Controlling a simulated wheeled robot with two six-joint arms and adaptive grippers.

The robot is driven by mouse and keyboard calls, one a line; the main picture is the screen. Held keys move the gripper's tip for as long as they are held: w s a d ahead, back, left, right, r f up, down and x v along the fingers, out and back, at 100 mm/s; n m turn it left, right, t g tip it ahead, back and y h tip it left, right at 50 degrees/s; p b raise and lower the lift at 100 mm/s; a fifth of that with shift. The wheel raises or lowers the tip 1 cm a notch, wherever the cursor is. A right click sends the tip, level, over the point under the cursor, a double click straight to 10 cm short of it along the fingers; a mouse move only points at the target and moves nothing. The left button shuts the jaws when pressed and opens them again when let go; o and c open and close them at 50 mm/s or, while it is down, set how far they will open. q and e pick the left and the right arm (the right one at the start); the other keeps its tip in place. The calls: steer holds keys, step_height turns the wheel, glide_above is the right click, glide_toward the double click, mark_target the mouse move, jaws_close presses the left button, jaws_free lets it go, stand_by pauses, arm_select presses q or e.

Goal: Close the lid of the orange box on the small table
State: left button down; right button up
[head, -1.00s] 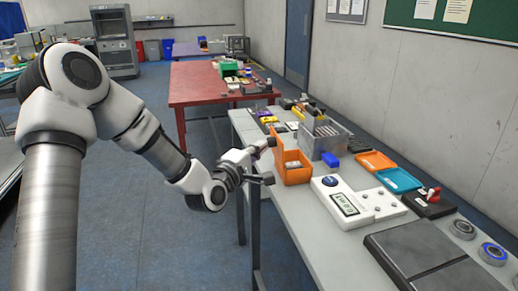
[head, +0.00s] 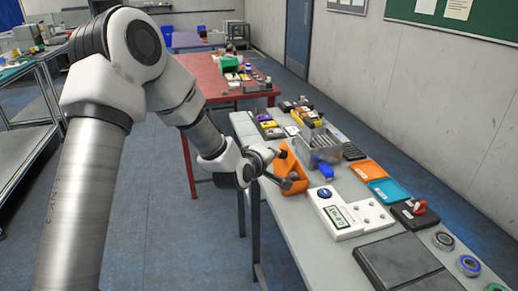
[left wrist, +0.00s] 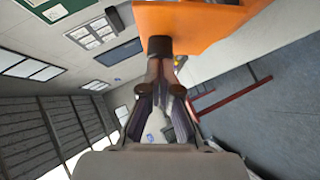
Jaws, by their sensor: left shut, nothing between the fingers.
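The orange box (head: 294,166) stands on the near table's left edge, beside a grey metal bin. Its orange panel now leans, and the inside of the box is hidden from me. My left gripper (head: 284,166) is right at the box's left side, with its fingers against or very close to the orange surface. In the left wrist view the gripper (left wrist: 160,46) is shut with nothing held, and its tip meets the lower edge of the orange box (left wrist: 205,22). I cannot tell how far the lid is from shut. My right gripper is not in view.
A white scale (head: 345,213) stands in front of the box, and a grey metal bin (head: 321,150) with a blue item sits behind it. Orange (head: 365,171) and blue (head: 391,190) trays lie to the right. A red table (head: 208,82) stands behind.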

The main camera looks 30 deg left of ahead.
arm_select(q)
steer(key=shift+w+d+f+m+g+y+p, duration=0.55)
steer(key=shift+w+d+g+p, duration=0.45)
steer(key=shift+p, duration=1.5)
steer(key=shift+w+d+f+m+g+y+p, duration=0.4)
steer(key=shift+w+d+m+g+p, duration=0.55)
steer(key=shift+p, duration=1.5)
steer(key=shift+w+d+f+m+g+y+p, duration=0.35)
steer(key=shift+w+d+m+g+y+p, duration=0.45)
steer(key=shift+p, duration=1.7)
steer(key=shift+w+d+n, duration=0.15)
steer(key=shift+w+n, duration=0.1)
steer(key=shift+n, duration=0.05)
